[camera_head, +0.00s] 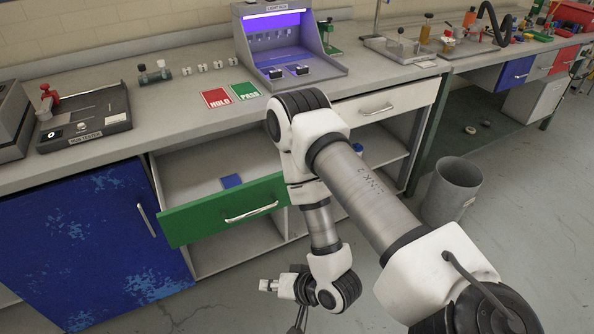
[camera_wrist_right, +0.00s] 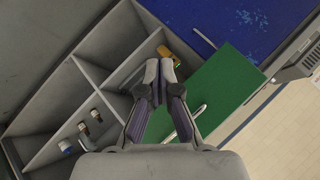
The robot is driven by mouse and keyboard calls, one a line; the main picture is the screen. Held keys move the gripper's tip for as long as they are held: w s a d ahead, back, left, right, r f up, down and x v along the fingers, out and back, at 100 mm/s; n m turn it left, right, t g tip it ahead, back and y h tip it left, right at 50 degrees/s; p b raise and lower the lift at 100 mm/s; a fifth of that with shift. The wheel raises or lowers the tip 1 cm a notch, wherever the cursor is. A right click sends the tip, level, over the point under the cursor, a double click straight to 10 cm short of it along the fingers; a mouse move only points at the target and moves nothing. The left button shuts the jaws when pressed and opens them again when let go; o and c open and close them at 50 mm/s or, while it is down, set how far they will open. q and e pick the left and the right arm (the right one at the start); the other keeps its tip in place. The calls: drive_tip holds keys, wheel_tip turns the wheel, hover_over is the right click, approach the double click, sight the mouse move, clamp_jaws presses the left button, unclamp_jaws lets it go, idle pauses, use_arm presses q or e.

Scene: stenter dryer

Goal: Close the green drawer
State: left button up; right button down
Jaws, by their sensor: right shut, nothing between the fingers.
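The green drawer (camera_head: 190,218) is pulled out from the bench in the head view, with a pale bar handle (camera_head: 250,212) on its front. My right arm crosses in front of its right end and hides that part. In the right wrist view the green front (camera_wrist_right: 232,88) lies just right of my right gripper (camera_wrist_right: 165,72), with its handle (camera_wrist_right: 197,111) close by. The gripper's fingers are together and hold nothing. I cannot tell whether they touch the drawer. In the head view the fingers are hard to make out, below the drawer. My left gripper is not in view.
A blue cabinet door (camera_head: 90,245) stands left of the drawer. A white drawer (camera_head: 385,103) is to its right, and a grey bin (camera_head: 452,190) stands on the floor. Grey shelf compartments (camera_wrist_right: 72,88) with small items show in the wrist view. Floor in front is clear.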

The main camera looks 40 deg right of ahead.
drive_tip(key=w+d+r+m+t+h+b, duration=0.1)
drive_tip(key=w+d+r+m+t+b, duration=0.2)
drive_tip(key=d+r+m+t, duration=0.35)
drive_tip(key=s+d+f+m+t+h+b, duration=0.25)
drive_tip(key=d+m+h+b, duration=0.35)
drive_tip(key=d, duration=0.7)
drive_tip(key=f+b+x, duration=0.1)
drive_tip(key=b+x, duration=0.3)
drive_tip(key=x, duration=0.9)
drive_tip(key=shift+w+r+m+g, duration=0.25)
drive_tip(key=shift+r+m+g, duration=0.15)
drive_tip(key=shift+r, duration=0.1)
drive_tip(key=shift+w, duration=0.1)
